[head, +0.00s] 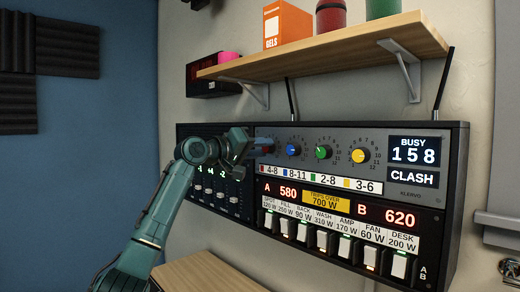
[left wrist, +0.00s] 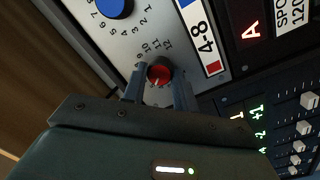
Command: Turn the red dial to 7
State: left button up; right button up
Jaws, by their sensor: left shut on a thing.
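The red dial (left wrist: 160,72) is the leftmost of the dials on the grey panel. My left gripper (left wrist: 159,84) is shut on it, one finger on each side. A white mark on the dial's face points toward my gripper in the left wrist view; I cannot tell which number it meets. The numbers 9 to 12 show beside the dial, and the lower numbers are hidden. In the head view my left gripper (head: 258,147) covers most of the red dial. A label below it reads 4-8 (left wrist: 207,48) with a red patch. My right gripper is out of view.
Blue (head: 293,149), green (head: 323,152) and yellow (head: 360,155) dials stand to the right. A display reads BUSY 158 (head: 413,153), with CLASH below. White switches (head: 323,239) line the lower panel, sliders (head: 220,198) the left unit. A wooden shelf (head: 330,46) overhangs.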

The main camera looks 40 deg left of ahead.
pick_arm(q)
jog(key=shift+c, duration=0.7)
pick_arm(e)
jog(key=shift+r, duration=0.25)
pick_arm(q)
jog(key=m+p, duration=0.2)
jog(key=m, duration=0.2)
jog(key=m+p, duration=0.2)
jog(key=m, duration=0.2)
jog(key=shift+r+m+g+y, duration=0.1)
jog(key=shift+m+g+y, duration=0.3)
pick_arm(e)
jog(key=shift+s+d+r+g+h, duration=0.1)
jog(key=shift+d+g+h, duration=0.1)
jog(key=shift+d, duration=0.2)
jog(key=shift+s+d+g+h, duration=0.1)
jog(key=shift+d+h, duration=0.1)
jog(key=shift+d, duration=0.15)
